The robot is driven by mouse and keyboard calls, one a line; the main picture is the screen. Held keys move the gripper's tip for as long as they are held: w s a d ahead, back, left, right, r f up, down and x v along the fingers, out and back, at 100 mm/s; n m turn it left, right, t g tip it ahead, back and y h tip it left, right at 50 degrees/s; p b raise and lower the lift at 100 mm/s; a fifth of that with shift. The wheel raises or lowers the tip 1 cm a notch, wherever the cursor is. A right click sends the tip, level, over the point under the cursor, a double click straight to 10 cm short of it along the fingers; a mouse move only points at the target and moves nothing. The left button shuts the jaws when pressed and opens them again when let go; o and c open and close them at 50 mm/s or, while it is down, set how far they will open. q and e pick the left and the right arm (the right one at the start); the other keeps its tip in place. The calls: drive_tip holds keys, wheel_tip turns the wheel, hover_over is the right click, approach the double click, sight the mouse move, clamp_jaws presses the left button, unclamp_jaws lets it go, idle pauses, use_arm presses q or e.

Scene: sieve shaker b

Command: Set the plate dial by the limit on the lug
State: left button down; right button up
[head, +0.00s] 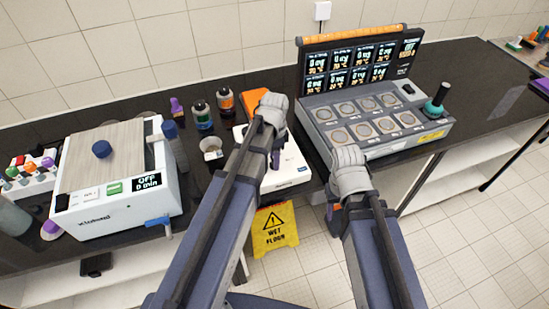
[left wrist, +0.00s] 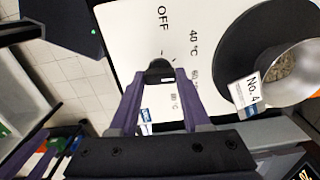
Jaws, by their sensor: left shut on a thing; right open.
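The white hot plate (head: 287,178) stands on the black bench, mostly behind my left arm. In the left wrist view its white face (left wrist: 130,30) bears OFF, 40 °C and further marks. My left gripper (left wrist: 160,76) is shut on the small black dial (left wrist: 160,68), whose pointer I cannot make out. A metal dish (left wrist: 290,75) with grey grains sits on the black round top (left wrist: 235,45). Its lug tag (left wrist: 247,92) reads No. 4; no limit is legible. My right gripper (head: 333,213) is open and apart from things, low in front of the bench, partly hidden by its arm.
A white shaker box (head: 120,185) reading OFF, 0 min stands left. A grey multi-well block (head: 375,125) with a screen panel (head: 355,70) stands right. Jars (head: 201,115) and a small cup (head: 211,148) are left of the plate. A yellow wet-floor sign (head: 274,232) stands below.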

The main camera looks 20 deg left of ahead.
use_arm(q)
drive_tip(key=shift+m, duration=1.9)
drive_tip(key=shift+c, duration=1.8)
unclamp_jaws()
wheel_tip(320, 180, up, 8)
drive_tip(key=p, duration=0.8)
drive_tip(key=shift+f, duration=0.1)
